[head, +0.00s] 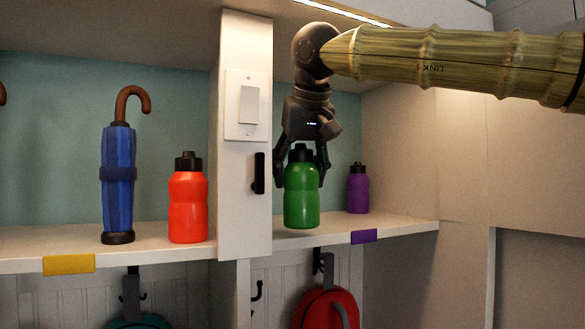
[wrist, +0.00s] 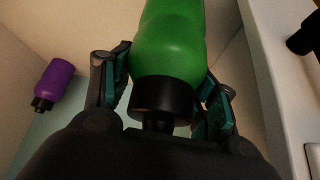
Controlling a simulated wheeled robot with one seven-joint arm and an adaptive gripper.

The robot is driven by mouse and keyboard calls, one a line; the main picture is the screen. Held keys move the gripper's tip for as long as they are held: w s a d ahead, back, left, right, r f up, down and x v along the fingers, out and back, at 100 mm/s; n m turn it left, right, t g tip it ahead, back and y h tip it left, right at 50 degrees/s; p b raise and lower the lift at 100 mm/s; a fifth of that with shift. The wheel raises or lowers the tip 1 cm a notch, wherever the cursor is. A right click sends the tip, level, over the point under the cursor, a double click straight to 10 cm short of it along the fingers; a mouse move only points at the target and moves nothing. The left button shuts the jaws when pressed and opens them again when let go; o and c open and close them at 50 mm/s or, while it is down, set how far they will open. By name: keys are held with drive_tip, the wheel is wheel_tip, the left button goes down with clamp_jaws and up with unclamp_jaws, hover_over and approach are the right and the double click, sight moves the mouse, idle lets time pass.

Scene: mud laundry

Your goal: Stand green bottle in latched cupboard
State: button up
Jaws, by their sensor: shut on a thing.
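My gripper (head: 303,165) is shut on the green bottle (head: 301,197), near its black cap. The bottle is upright in the head view, in the right-hand shelf bay, close to the front of the shelf. I cannot tell whether its base touches the shelf. In the wrist view the green bottle (wrist: 168,45) is between the teal-padded fingers (wrist: 165,95). No cupboard door or latch is plainly seen. A black handle-like piece (head: 259,173) is on the white upright post left of the bottle.
A purple bottle (head: 358,190) stands at the back right of the same bay. A white divider post (head: 246,200) with a switch plate (head: 247,105) is to the left. Beyond it stand a red-orange bottle (head: 188,205) and a blue umbrella (head: 118,185). A red bag (head: 318,308) hangs below.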

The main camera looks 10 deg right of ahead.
drive_tip(key=w+p, duration=0.1)
drive_tip(key=w+f+p, duration=0.1)
drive_tip(key=w, duration=0.1)
drive_tip(key=w+p, duration=0.1)
drive_tip(key=w, duration=0.1)
drive_tip(key=shift+w+f, duration=0.2)
drive_tip(key=shift+f, duration=0.05)
idle(0.3)
drive_tip(key=shift+w, duration=0.1)
drive_tip(key=o, duration=0.8)
drive_tip(key=shift+f, duration=0.1)
